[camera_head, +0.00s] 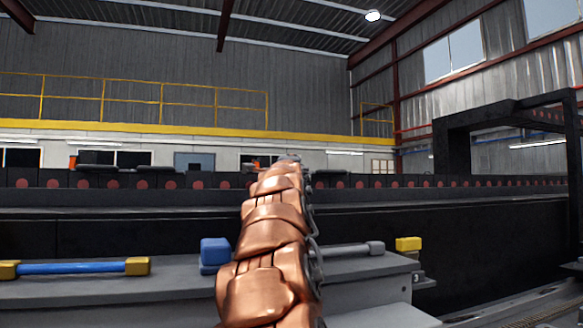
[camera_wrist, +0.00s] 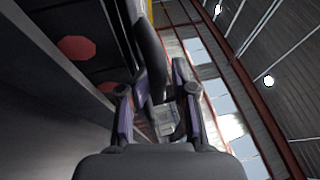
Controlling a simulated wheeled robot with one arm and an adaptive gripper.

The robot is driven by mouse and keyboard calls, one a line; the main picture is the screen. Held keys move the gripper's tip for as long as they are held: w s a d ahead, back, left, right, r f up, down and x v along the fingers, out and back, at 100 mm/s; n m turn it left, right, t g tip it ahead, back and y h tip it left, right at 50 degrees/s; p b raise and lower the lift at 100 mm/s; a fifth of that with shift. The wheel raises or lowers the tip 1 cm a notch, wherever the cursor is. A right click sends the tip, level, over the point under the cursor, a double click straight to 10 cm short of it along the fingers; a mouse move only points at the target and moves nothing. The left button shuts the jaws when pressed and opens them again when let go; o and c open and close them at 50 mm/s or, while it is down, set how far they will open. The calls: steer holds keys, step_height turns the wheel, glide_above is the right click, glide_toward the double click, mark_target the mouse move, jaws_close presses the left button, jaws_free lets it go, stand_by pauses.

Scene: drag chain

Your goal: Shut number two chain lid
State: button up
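The drag chain is a long row of black links with round red marks (camera_head: 113,184) across the head view. Its nearest links are hidden behind my copper-coloured arm. I cannot make out which lid is number two, or whether it stands open. In the wrist view, large red marks (camera_wrist: 77,48) on dark panels lie to the left of my gripper (camera_wrist: 160,72). Its two fingers are apart. A dark curved piece (camera_wrist: 149,45) shows between and beyond them; I cannot tell whether it touches a finger. In the head view my gripper is hidden behind the arm.
A grey bench (camera_head: 90,291) in front carries a blue bar with yellow ends (camera_head: 70,267), a blue block (camera_head: 215,251), a grey bar (camera_head: 348,249) and a yellow block (camera_head: 408,243). A black frame (camera_head: 450,150) rises at the right. A yellow railing (camera_head: 160,103) runs behind.

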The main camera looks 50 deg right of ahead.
steer(key=shift+s+a+r, duration=0.1)
steer(key=shift+r, duration=0.05)
steer(key=shift+s+a, duration=0.15)
steer(key=shift+a, duration=0.15)
steer(key=v, duration=0.9)
steer(key=shift+s+a+f, duration=0.15)
steer(key=shift+a+f, duration=0.05)
steer(key=shift+a, duration=0.1)
steer(key=shift+s+a+f, duration=0.35)
steer(key=shift+s+a, duration=0.05)
steer(key=shift+a, duration=0.1)
